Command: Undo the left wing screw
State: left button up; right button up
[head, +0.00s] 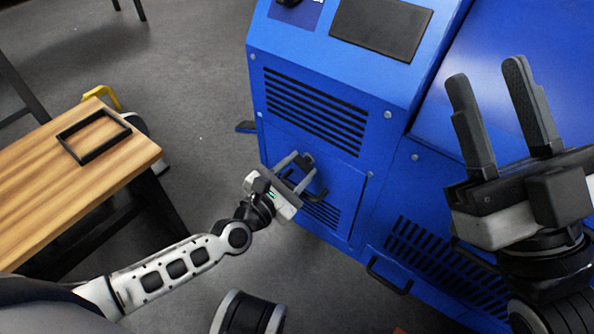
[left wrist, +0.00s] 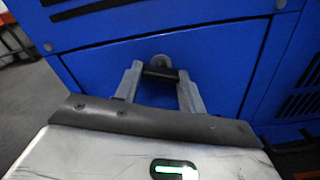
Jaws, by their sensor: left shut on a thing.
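My left gripper (head: 303,168) is at the lower front panel of the blue machine, below its upper vent. In the left wrist view the two grey fingers (left wrist: 160,80) reach to the panel, with a dark bar (left wrist: 160,72) spanning between their tips. This bar appears to be the wing screw, and the gripper is shut on it. A grey rounded part shows just behind it against the panel. The screw's thread is hidden. My right gripper (head: 487,75) is open and empty, raised in front of the machine at the right.
The blue machine (head: 285,55) has slotted vents (head: 315,110) and a dark handle (head: 388,277) low on its front. A wooden table (head: 60,195) with a black frame (head: 93,137) on it stands at the left. Grey floor lies between table and machine.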

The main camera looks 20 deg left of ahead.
pick_arm(q)
jog(key=shift+d+n, duration=0.1)
jog(key=shift+n, duration=2.2)
pick_arm(e)
jog(key=shift+r, duration=0.1)
pick_arm(q)
jog(key=o, duration=1)
